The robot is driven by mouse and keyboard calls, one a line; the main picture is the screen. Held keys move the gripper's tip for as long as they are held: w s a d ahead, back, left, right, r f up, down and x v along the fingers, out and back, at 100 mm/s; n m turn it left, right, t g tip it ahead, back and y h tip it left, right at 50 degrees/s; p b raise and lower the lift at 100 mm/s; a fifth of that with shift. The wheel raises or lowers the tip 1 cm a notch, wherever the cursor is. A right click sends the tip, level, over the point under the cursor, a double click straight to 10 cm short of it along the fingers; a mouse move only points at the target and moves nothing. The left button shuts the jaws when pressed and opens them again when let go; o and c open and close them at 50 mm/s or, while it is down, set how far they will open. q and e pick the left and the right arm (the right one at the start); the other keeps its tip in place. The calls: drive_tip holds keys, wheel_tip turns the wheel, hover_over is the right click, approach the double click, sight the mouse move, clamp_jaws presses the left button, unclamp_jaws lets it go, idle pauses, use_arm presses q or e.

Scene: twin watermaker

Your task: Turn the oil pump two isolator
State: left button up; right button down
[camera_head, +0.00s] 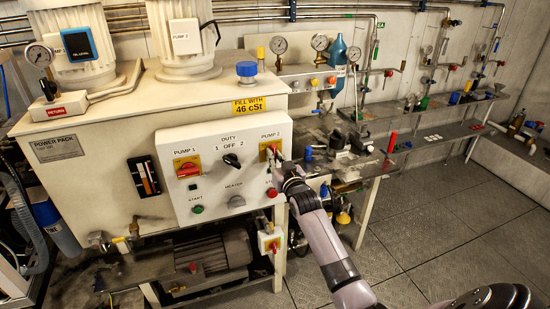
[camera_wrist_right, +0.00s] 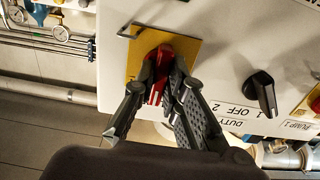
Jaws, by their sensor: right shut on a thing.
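The pump 2 isolator (camera_head: 264,150) is a red handle on a yellow plate at the right of the white control panel (camera_head: 225,153). In the right wrist view the red isolator handle (camera_wrist_right: 157,66) sits on its yellow plate (camera_wrist_right: 186,57). My right gripper (camera_head: 276,158) reaches up to it from below right. In the right wrist view my right gripper (camera_wrist_right: 160,82) is shut on the red handle, a finger on each side. The fingers hide part of the handle. My left gripper is not in view.
The pump 1 isolator (camera_head: 188,167) and the black duty switch (camera_head: 231,160) are left on the same panel; the duty switch is also near the fingers in the wrist view (camera_wrist_right: 261,90). A cluttered bench (camera_head: 345,165) stands right; the floor (camera_head: 440,215) is clear.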

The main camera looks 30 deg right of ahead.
drive_tip(key=shift+f, duration=0.15)
drive_tip(key=c, duration=1.6)
unclamp_jaws()
drive_tip(key=shift+c, duration=0.2)
drive_tip(key=v, duration=1.2)
